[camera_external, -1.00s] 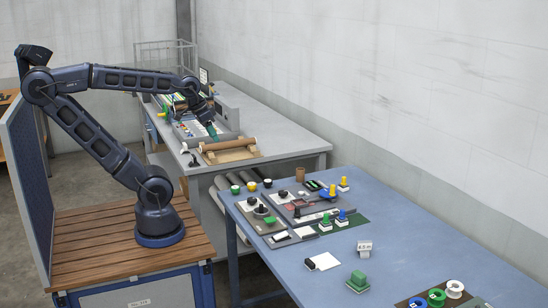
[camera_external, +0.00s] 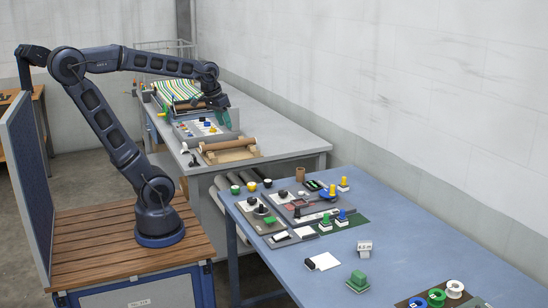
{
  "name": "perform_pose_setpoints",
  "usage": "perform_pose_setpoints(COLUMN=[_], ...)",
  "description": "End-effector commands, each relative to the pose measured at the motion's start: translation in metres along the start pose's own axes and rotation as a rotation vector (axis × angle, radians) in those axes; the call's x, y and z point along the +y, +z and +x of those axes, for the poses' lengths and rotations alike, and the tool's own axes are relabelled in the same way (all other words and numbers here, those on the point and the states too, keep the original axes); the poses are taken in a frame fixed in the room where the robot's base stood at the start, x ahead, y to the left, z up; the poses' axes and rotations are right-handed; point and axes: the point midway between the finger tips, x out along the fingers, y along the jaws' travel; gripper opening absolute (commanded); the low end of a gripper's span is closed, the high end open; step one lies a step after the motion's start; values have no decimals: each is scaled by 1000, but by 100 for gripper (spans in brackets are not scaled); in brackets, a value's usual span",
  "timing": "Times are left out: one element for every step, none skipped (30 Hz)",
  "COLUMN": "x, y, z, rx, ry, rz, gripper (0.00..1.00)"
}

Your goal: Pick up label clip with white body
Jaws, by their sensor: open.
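My gripper (camera_external: 225,119) is at the far grey bench, pointing down above the right side of a shallow grey tray (camera_external: 183,136). Its greenish fingers are small in this view and I see nothing held between them. Several small white, blue, yellow and red pieces lie in the tray, to the left of the gripper. A white block with a "6.5 m" label (camera_external: 364,247) stands on the blue table, far from the gripper. I cannot tell which small piece is the label clip with white body.
A striped roll of cloth (camera_external: 178,91) lies behind the tray. A brown roller on a wooden cradle (camera_external: 230,155) is in front of it. The blue table (camera_external: 300,262) carries knobs, panels and spools. A light wall (camera_external: 400,90) runs along the right.

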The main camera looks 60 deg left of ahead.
Motion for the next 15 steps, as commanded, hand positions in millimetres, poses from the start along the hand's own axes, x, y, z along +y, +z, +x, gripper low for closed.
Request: perform_pose_setpoints(x=[-11, -17, -25, -32, -39, -49, -56, -64, -75, -84, -92, -104, -114, -123, -137], y=[-14, -22, -31, -39, -46, -56, -62, -69, -77, -84, -90, -98, -103, -108, -115], z=[2, 3, 5, 6, 8, 10, 12, 13, 16, 18, 20, 23, 25, 28, 32], rx=[-15, -21, -30, -37, -44, -52, -59, -65, -74, -80, -87, -95, -101, -107, -115], ry=[-6, -9, -13, -16, -19, -23, -26, -29, -32, -35, -38, -42, -45, -49, -53], rz=[-43, -67, -98, -122, -146, -178, -202, -227, -259, -283, -307, -339, -363, -387, -420], gripper=[42, 42, 42, 42, 42, 42, 42, 42, 42, 42, 42, 42, 42, 42, 42])
